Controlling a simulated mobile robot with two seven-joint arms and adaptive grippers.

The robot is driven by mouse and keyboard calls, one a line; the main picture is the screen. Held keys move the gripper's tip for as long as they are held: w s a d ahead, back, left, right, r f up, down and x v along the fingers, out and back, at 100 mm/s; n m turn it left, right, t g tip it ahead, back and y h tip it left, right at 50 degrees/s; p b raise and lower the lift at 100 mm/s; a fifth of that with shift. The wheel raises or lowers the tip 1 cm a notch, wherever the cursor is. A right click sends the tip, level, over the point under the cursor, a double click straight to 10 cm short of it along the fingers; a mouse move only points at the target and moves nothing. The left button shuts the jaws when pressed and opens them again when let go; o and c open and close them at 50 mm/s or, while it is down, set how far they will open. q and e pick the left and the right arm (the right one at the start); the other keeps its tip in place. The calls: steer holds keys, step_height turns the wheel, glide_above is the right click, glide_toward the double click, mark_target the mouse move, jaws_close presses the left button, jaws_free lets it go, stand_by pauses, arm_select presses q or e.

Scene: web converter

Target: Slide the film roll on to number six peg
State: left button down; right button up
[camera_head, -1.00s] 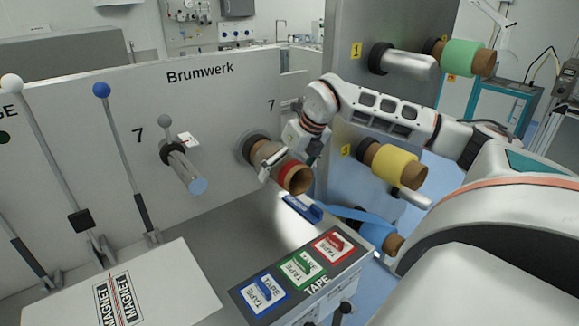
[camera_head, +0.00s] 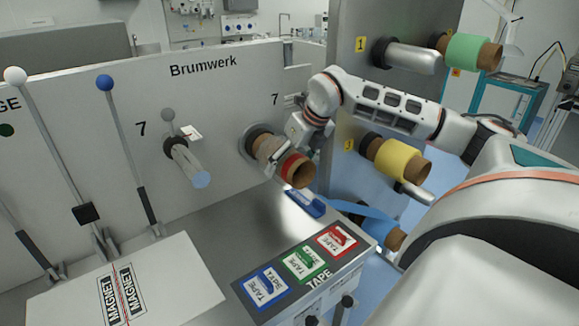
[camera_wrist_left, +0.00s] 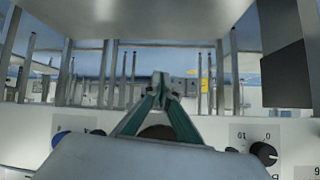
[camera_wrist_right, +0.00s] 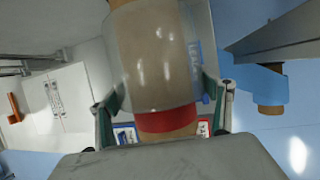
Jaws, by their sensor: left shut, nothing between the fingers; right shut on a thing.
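The film roll (camera_head: 268,149), a brownish roll with a red band near its open brown core end, is at the right-hand dark flange (camera_head: 249,137) on the grey front panel, beside a "7" mark. My right gripper (camera_head: 290,160) is shut around the roll near the red band. The right wrist view shows a finger on each side of the roll (camera_wrist_right: 155,50). The roll hides any peg inside it, so I cannot tell how far on it sits. No number six is readable. My left gripper (camera_wrist_left: 161,88) is shut and empty, seen only in its wrist view.
Levers (camera_head: 125,135) stand further left. Yellow (camera_head: 400,163), green (camera_head: 470,50) and blue (camera_head: 365,218) rolls sit on the side panel. Tape cards (camera_head: 303,264) and a magnet block (camera_head: 125,290) lie below.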

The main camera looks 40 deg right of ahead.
mark_target(295, 183)
steer(key=shift+r, duration=0.1)
steer(key=shift+s+a+b, duration=0.1)
steer(key=shift+s+b, duration=0.75)
steer(key=shift+s, duration=0.2)
steer(key=shift+s+a+b, duration=0.1)
steer(key=shift+s+b, duration=0.45)
steer(key=shift+s, duration=0.2)
steer(key=shift+s+a+b, duration=0.1)
steer(key=shift+s+b, duration=0.3)
steer(key=shift+s, duration=0.25)
